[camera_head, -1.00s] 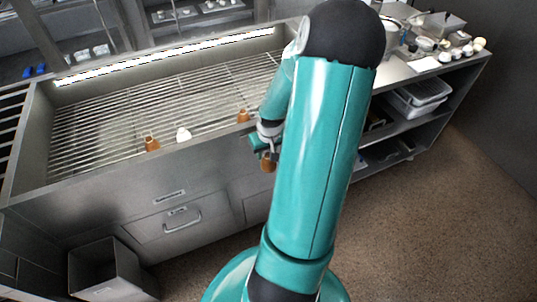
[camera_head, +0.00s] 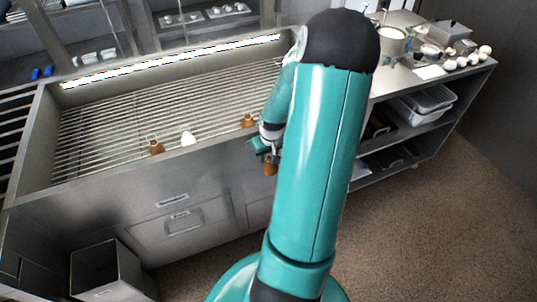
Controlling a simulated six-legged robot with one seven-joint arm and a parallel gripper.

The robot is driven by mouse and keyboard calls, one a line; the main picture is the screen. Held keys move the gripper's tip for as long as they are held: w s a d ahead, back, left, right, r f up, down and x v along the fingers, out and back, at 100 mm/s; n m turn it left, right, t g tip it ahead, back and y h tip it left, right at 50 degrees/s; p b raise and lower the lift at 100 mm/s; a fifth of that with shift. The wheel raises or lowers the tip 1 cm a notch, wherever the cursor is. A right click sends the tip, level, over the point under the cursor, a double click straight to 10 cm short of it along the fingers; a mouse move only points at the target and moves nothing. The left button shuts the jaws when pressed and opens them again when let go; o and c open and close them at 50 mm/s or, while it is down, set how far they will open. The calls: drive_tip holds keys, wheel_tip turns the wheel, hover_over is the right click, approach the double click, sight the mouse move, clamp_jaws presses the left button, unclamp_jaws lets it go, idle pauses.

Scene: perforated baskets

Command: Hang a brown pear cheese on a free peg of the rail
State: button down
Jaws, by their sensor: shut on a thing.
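My gripper (camera_head: 268,155) is partly hidden behind my teal arm. It is shut on a brown pear cheese (camera_head: 270,168), which hangs below it in front of the metal counter's front wall. Another brown pear cheese (camera_head: 156,147) stands on the slatted rack at the left. A third brown one (camera_head: 248,121) stands on the rack just left of my forearm. A white pear cheese (camera_head: 188,138) stands between these two. I cannot make out the rail or its pegs.
The slatted rack (camera_head: 110,125) lies in a metal basin with raised walls. An open metal bin (camera_head: 105,272) stands on the floor at the lower left. At the right, a counter holds a pot (camera_head: 391,42) and small white items, with a grey tub (camera_head: 425,100) on the shelf below.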

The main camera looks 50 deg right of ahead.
drive_tip(key=c, duration=0.9)
unclamp_jaws()
drive_tip(key=shift+f, duration=0.3)
drive_tip(key=shift+a+r, duration=0.1)
drive_tip(key=shift+r, duration=0.05)
drive_tip(key=r, duration=0.4)
drive_tip(key=s+r, duration=0.1)
drive_tip(key=r, duration=0.4)
drive_tip(key=s+a+r, duration=0.1)
drive_tip(key=r, duration=0.3)
drive_tip(key=shift+s+r, duration=0.1)
drive_tip(key=shift+r, duration=0.2)
